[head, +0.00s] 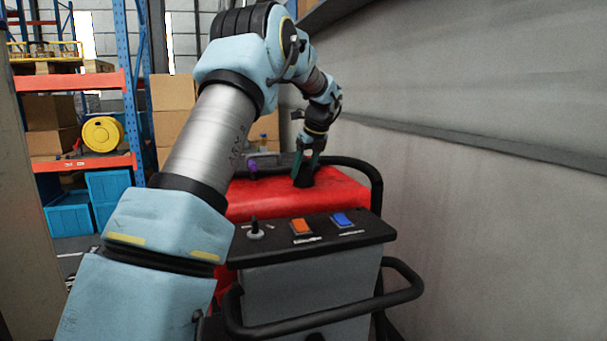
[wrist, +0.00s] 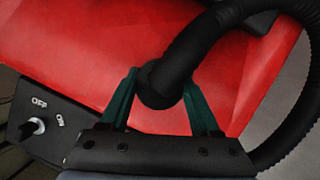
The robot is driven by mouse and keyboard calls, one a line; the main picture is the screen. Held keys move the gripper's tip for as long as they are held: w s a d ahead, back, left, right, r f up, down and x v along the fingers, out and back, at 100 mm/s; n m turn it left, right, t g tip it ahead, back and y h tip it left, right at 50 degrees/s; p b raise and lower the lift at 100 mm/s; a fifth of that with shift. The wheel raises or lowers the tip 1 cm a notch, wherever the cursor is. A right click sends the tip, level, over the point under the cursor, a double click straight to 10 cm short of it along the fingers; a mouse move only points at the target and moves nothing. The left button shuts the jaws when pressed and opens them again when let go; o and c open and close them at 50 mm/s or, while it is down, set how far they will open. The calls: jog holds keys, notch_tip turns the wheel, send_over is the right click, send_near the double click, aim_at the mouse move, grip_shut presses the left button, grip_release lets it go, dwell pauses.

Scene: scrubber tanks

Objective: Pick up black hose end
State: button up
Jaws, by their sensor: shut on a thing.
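The black hose end (wrist: 160,88) sits between the two green fingers of my gripper (wrist: 160,100) in the wrist view. The fingers are shut on it from both sides. The ribbed hose rises from the end and curves to the right. In the head view, my gripper (head: 309,165) reaches down over the red scrubber top, and the black hose end (head: 303,177) shows dark between the fingers. I cannot tell whether the hose end touches the red surface.
The red scrubber top (head: 345,194) lies under the gripper. In front is a black control panel (head: 368,235) with an orange switch (head: 300,226), a blue switch (head: 342,219) and a knob (head: 255,232). A grey wall (head: 480,200) stands close on the right. Shelving (head: 130,90) is at the left.

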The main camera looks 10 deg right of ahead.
aim_at(304, 167)
grip_shut()
notch_tip(304, 167, up, 10)
jog(key=shift+f+b, duration=0.15)
jog(key=shift+b, duration=0.4)
notch_tip(304, 167, up, 3)
jog(key=p, duration=0.4)
jog(key=shift+r, duration=0.2)
dwell(0.3)
jog(key=s+a+b, duration=0.2)
jog(key=s+a, duration=0.1)
jog(key=a, duration=0.5)
jog(key=s+a+b, duration=0.2)
jog(key=s+a, duration=0.1)
jog(key=a, duration=0.6)
jog(key=shift+a+b, duration=0.2)
jog(key=shift+b, duration=0.2)
dwell(0.5)
